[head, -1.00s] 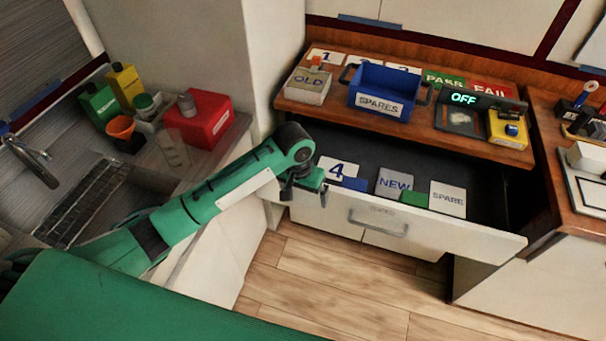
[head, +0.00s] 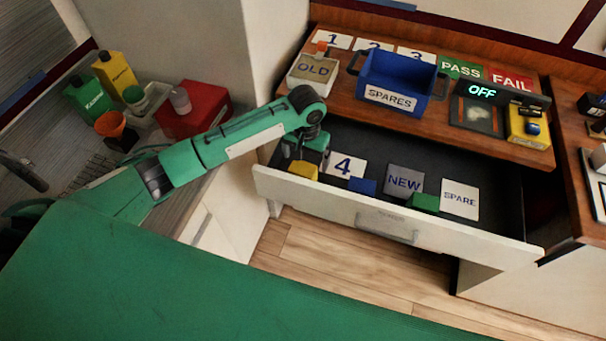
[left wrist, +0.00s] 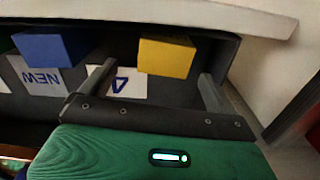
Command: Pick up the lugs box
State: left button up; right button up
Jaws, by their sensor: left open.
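Three small boxes are in the open drawer: a yellow box (head: 303,170), a blue box (head: 362,186) and a green box (head: 424,202). No lugs label is readable on any of them. My left gripper (head: 312,150) is over the drawer's left end, just behind the yellow box. In the left wrist view, its open fingers (left wrist: 156,86) point toward the yellow box (left wrist: 167,57), which shows between and beyond them. Nothing is between the fingers. The blue box (left wrist: 50,48) is to the left there. My right gripper is out of view.
The drawer (head: 385,222) holds cards marked 4, NEW (head: 404,180) and SPARE (head: 460,199). On the counter above are the blue SPARES bin (head: 392,85), the OLD tray (head: 311,72) and a tester reading OFF. The drawer's front wall and the counter edge bound the space.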

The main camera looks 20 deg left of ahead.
aim_at(303, 168)
pick_arm(q)
jog(key=shift+w+f, duration=0.1)
jog(key=shift+f, duration=1)
jog(key=shift+a+f, duration=0.1)
jog(key=shift+f, duration=0.1)
jog(key=shift+a+f+p, duration=0.1)
jog(key=shift+f+p, duration=0.2)
jog(key=shift+f, duration=0.05)
jog(key=f, duration=0.3)
jog(key=shift+s+a+f+p, duration=0.15)
jog(key=shift+s+f+p, duration=0.15)
jog(key=shift+p, duration=0.1)
jog(key=shift+f, duration=0.35)
jog(key=shift+c, duration=0.4)
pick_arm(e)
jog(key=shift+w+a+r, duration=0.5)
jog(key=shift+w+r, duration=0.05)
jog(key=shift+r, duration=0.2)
pick_arm(q)
jog(key=c, duration=1.1)
jog(key=shift+c, duration=0.2)
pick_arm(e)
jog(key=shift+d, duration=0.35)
